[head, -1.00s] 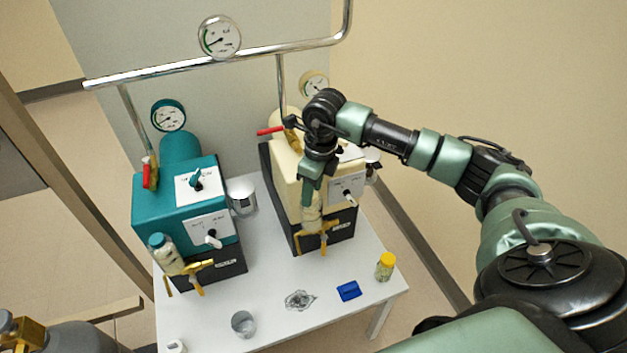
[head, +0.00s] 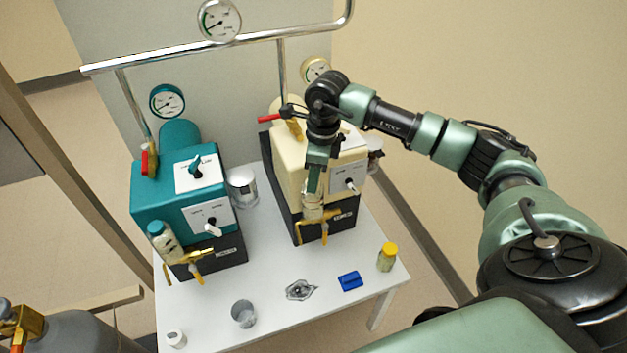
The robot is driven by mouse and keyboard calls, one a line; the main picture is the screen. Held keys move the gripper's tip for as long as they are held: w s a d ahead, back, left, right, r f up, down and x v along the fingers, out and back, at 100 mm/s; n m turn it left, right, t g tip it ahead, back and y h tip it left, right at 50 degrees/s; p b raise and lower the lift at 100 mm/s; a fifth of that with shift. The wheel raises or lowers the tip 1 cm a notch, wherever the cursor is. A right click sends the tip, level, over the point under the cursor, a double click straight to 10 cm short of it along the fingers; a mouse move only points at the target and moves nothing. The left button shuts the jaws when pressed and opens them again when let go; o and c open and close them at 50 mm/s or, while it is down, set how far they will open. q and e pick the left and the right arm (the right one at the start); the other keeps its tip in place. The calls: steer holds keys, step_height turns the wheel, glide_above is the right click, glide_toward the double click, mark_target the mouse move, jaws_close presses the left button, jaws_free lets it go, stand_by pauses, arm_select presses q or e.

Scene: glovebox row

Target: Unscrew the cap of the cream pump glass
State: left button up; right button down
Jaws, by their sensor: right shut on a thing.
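The cream pump (head: 291,152) stands on the right of the white table. Its glass (head: 312,212) is mounted on the pump's front, above a brass fitting (head: 318,226). My right gripper (head: 314,190) points down over the top of this glass and is shut there. The cap is hidden between the fingers, so I cannot see how it sits on the glass. My left gripper is not in view.
A teal pump (head: 178,210) with its own capped glass (head: 163,239) stands to the left. A yellow-capped jar (head: 387,258), a blue block (head: 350,281), a grey crumpled item (head: 299,290) and a metal cup (head: 243,313) lie along the table front (head: 275,270). A pipe (head: 200,57) with gauges runs behind.

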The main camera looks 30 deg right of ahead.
steer(key=n+b, duration=0.1)
steer(key=n, duration=0.2)
steer(key=shift+f, duration=0.2)
steer(key=n+g+b, duration=0.1)
steer(key=n+b, duration=0.1)
steer(key=n, duration=0.2)
steer(key=shift+w+n, duration=0.1)
steer(key=shift+n, duration=0.2)
steer(key=n+b, duration=0.1)
steer(key=n, duration=0.3)
steer(key=shift+r, duration=0.1)
steer(key=shift+r+n+g+b, duration=0.1)
steer(key=shift+n+g+b, duration=0.25)
steer(key=shift+n, duration=0.75)
steer(key=c, duration=1.3)
jaws_free()
